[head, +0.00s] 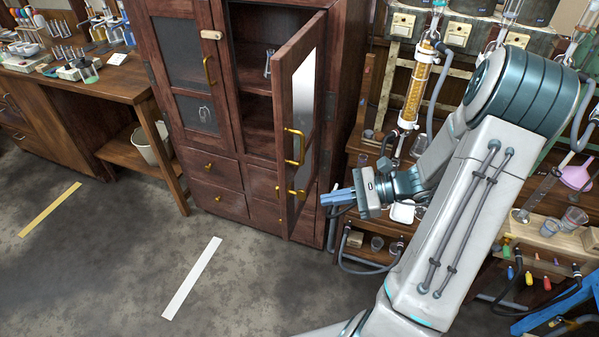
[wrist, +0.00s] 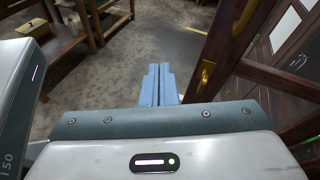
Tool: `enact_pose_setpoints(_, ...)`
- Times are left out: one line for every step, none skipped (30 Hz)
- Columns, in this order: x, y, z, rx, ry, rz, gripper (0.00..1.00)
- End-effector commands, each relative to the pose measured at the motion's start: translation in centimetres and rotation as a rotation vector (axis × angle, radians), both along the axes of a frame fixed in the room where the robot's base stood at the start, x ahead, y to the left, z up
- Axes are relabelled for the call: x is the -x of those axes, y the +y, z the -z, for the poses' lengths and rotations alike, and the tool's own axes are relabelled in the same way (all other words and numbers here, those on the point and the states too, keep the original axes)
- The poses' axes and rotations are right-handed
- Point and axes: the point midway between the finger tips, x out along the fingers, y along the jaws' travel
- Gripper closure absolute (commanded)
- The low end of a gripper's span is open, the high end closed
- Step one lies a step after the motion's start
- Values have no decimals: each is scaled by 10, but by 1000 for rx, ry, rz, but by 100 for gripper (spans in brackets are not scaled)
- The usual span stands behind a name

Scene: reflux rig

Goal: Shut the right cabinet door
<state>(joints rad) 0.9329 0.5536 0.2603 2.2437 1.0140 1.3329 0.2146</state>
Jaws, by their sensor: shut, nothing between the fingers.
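The right cabinet door (head: 305,92) stands open in the head view, swung out toward me, with a glass pane and brass handles. The dark wooden cabinet (head: 225,25) shows its open right side, with shelves and a glass vessel inside. My gripper (head: 328,199) is shut and empty, just right of the door's lower part; whether it touches the door cannot be told. In the wrist view its blue fingers (wrist: 158,85) are together, and the door (wrist: 237,40) with a brass handle (wrist: 205,75) is to their right.
The left cabinet door (head: 185,50) is shut, above several drawers (head: 212,168). A bench with glassware and tubing (head: 350,148) stands right of the cabinet, close to my arm. A wooden table (head: 90,82) is at the left. The floor in front (head: 110,235) is clear, with tape strips.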

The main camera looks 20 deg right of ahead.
Motion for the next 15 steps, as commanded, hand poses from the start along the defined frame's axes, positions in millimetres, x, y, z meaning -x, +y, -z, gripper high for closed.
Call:
enact_pose_setpoints(-6,-14,5,-75,16,77,100)
enact_pose_setpoints(-10,-21,6,-114,22,115,100)
enact_pose_setpoints(-14,-30,8,-161,28,163,100)
enact_pose_setpoints(-17,-36,9,-193,30,195,100)
enact_pose_setpoints(-19,-41,10,-222,32,224,100)
enact_pose_setpoints(-21,-48,12,-255,34,257,100)
enact_pose_setpoints(-23,-53,12,-276,36,279,100)
enact_pose_setpoints(-24,-56,13,-293,36,295,100)
enact_pose_setpoints(-25,-60,14,-313,38,315,100)
enact_pose_setpoints(-26,-62,14,-324,38,326,100)
enact_pose_setpoints(-27,-64,14,-331,38,332,100)
enact_pose_setpoints(-28,-64,15,-339,37,340,100)
enact_pose_setpoints(-30,-63,15,-343,38,343,100)
enact_pose_setpoints(-31,-62,15,-344,38,345,100)
enact_pose_setpoints(-33,-58,14,-344,38,344,100)
